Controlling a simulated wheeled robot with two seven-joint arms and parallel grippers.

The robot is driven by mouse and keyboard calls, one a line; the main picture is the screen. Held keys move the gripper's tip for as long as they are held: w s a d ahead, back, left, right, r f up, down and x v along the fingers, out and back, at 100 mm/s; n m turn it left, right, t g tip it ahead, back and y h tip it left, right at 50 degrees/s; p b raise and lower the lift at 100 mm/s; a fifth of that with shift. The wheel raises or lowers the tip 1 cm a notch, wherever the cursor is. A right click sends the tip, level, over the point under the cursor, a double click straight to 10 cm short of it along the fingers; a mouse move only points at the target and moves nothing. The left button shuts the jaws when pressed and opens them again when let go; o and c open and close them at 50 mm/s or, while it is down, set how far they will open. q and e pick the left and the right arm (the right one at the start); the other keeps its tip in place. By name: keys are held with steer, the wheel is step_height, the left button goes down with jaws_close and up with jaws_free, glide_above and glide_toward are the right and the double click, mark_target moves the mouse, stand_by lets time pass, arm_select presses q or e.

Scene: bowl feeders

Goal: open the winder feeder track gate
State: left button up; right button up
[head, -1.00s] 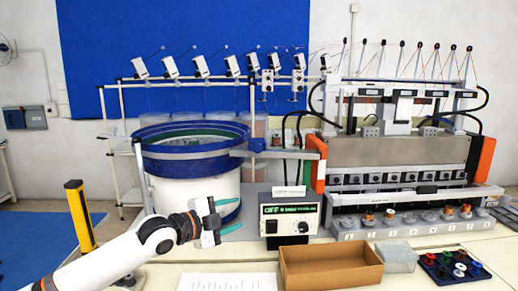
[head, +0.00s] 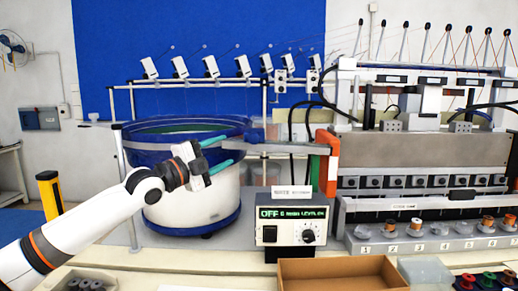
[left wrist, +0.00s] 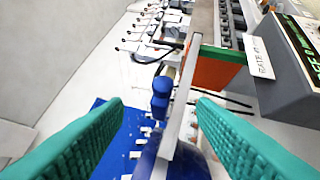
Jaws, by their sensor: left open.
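The winder feeder is a blue-rimmed bowl (head: 150,137) on a white drum (head: 205,208), left of centre in the head view. Its metal track (head: 300,149) runs right from the bowl to an orange end plate (head: 326,162). In the left wrist view the track (left wrist: 180,105) runs between my fingers, with a blue knob-like part (left wrist: 161,92) beside it. I cannot tell whether that part is the gate or how the gate stands. My left gripper (head: 226,153) is open and empty in front of the bowl, its teal fingers pointing right, short of the track. My right gripper is not in view.
A control box (head: 292,222) with a lit display reading OFF stands below the track, a small sign on top. A cardboard box (head: 340,273) is at the front edge. The winding machine (head: 425,155) fills the right side. A tray of spools (head: 487,281) is front right.

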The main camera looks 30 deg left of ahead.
mark_target(251, 139)
arm_select(q)
steer(key=p+x, duration=0.6)
steer(key=x, duration=0.5)
steer(key=shift+w+a+f, duration=0.1)
steer(key=shift+w, duration=0.55)
steer(key=shift+c, duration=0.4)
